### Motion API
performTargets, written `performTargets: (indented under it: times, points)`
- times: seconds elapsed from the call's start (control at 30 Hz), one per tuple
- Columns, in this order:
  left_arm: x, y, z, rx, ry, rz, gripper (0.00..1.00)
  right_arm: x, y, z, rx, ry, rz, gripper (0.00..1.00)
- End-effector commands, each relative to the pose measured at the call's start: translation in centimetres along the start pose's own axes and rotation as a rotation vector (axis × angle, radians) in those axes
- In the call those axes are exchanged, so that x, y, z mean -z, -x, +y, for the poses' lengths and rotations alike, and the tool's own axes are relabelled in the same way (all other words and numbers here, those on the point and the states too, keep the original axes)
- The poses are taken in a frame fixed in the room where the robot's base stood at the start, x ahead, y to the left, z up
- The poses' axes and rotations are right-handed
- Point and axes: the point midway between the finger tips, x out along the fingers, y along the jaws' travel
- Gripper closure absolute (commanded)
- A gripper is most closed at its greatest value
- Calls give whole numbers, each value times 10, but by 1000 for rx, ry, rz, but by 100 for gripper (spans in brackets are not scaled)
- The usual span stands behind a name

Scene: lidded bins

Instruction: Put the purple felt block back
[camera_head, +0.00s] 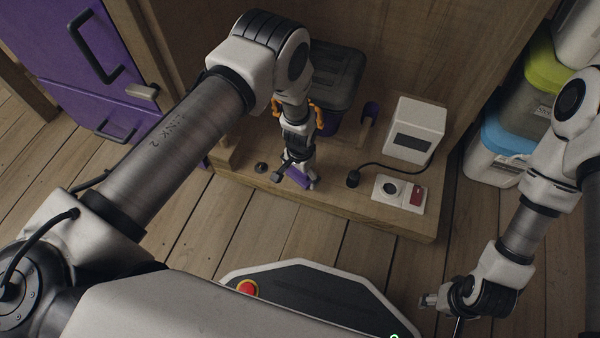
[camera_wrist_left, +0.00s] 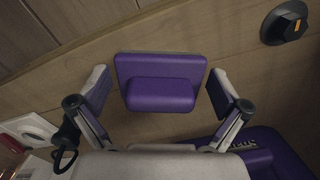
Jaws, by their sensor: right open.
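The purple felt block (camera_head: 297,177) is at the front edge of the wooden shelf, just below my left gripper (camera_head: 299,180). In the left wrist view the block (camera_wrist_left: 160,95) shows as a flat purple plate with a thicker rounded part, between the two fingers of my left gripper (camera_wrist_left: 160,90). The fingers are spread, one on each side, with narrow gaps to the block. The block's contact with the shelf is hidden in the head view. My right gripper (camera_head: 432,300) is open and empty at the lower right, away from the shelf.
A dark-lidded bin (camera_head: 338,75) stands behind my left gripper. Stacked bins (camera_head: 500,150) stand at right.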

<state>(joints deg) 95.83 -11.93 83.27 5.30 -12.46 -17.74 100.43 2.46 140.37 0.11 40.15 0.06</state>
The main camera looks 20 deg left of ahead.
Motion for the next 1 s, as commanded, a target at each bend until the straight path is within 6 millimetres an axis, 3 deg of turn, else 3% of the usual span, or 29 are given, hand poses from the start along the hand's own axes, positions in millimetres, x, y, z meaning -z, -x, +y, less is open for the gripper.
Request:
performTargets:
  times: [0.13,0.23,0.5,0.63,0.93,1.0]
  points:
    - [0,4,0,0,0,0,0,0,3,0,0,0,0,44]
    - [0,18,0,0,-1,0,0,0,14,0,0,1,-1,44]
    - [0,90,0,1,0,1,0,-1,61,-1,1,6,-4,44]
    - [0,114,0,1,0,1,0,-1,74,-1,1,6,-4,44]
    - [0,123,0,0,0,0,0,-1,77,-1,1,5,-4,44]
    - [-10,120,-2,3,15,-5,0,-1,77,-1,1,5,-4,44]
